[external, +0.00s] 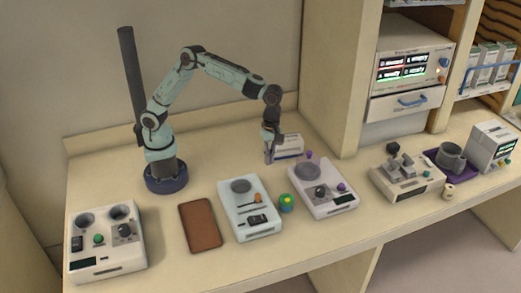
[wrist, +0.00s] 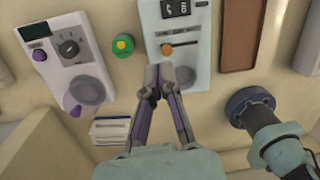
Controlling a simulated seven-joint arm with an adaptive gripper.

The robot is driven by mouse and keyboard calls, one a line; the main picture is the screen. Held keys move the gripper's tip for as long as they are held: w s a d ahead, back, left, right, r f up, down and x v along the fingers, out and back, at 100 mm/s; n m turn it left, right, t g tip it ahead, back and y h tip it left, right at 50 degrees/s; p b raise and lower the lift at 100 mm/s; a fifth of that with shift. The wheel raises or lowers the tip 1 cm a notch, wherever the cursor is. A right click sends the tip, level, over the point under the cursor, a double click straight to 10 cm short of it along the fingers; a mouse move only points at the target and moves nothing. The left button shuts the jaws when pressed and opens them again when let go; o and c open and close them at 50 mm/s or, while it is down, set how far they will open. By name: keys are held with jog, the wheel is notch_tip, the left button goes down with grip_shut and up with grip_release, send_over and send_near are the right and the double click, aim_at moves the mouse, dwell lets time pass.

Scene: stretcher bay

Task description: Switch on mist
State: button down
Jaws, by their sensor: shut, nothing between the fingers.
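My gripper (external: 268,158) is shut and empty, raised above the counter at the back of the pale blue unit (external: 236,219). In the wrist view its fingertips (wrist: 158,70) overlap the near-left edge of that unit, close to its round grey cup. The unit has an orange knob (wrist: 167,49) on a slot and a dark rocker switch (wrist: 175,8) beside a light marked plate. A white unit with purple parts (external: 335,207) has a dark dial (wrist: 68,47) and purple knobs. No label reading mist is legible, so I cannot tell which control it names.
A small white box (external: 288,146) is behind my gripper. A brown pad (external: 200,226) and a two-cup unit (external: 106,257) are left. More devices stand right, by a shelf column.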

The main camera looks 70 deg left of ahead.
jog(key=m+g, duration=0.1)
send_over(252, 219)
jog(key=w, duration=0.2)
notch_tip(252, 219, down, 4)
jog(key=shift+w+f+y, duration=0.15)
jog(key=shift+w+y, duration=0.05)
jog(key=shift+y, duration=0.2)
jog(key=shift+a, duration=0.1)
jog(key=f, duration=0.4)
jog(key=s+f, duration=0.1)
jog(key=f, duration=0.4)
jog(key=s+f, duration=0.1)
jog(key=f, duration=0.4)
jog(key=shift+s, duration=0.1)
jog(key=shift+r, duration=0.1)
jog(key=shift+s+f, duration=0.1)
jog(key=shift+f, duration=0.2)
jog(key=shift+r, duration=0.1)
